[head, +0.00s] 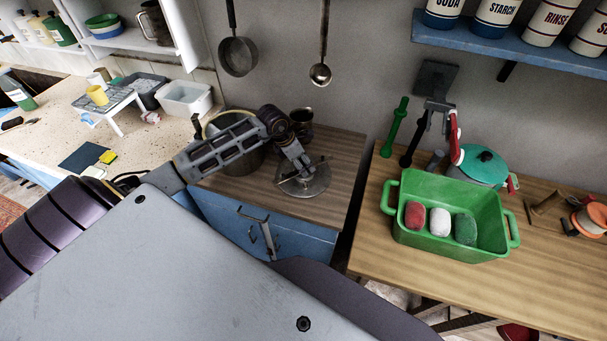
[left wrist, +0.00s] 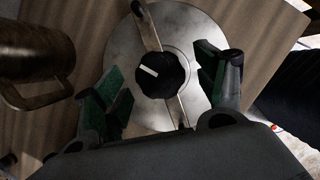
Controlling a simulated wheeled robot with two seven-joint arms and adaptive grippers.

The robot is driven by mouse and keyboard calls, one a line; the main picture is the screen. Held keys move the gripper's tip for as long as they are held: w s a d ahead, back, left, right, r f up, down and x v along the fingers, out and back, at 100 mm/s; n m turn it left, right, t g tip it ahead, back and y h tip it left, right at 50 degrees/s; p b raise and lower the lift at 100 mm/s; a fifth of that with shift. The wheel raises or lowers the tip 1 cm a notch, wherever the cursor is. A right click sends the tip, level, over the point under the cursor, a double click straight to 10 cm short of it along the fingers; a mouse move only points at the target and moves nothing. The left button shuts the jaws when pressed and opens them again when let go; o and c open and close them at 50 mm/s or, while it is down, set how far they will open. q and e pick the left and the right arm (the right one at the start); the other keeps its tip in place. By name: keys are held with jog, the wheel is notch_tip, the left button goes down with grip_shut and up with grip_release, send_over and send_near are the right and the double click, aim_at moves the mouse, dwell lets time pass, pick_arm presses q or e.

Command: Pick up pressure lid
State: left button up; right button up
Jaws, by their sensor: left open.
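The pressure lid (head: 306,185) is a round grey metal disc lying on the wooden top of the blue cabinet. In the left wrist view the lid (left wrist: 192,30) shows a metal bar across it and a black knob (left wrist: 160,74) with a white mark. My left gripper (head: 299,175) is right over the lid. In the left wrist view its green-padded fingers (left wrist: 166,90) are apart, one on each side of the knob. I cannot tell whether they touch it. My right gripper is not in view.
A large metal pot (head: 228,160) stands left of the lid, partly behind my arm. A dark metal mug (head: 301,122) stands just behind the lid. On the right table are a green tub (head: 450,246) with soap-like blocks and a teal-lidded pot (head: 484,166).

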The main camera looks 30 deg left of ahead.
pick_arm(q)
jog(key=shift+x, duration=0.95)
grip_shut()
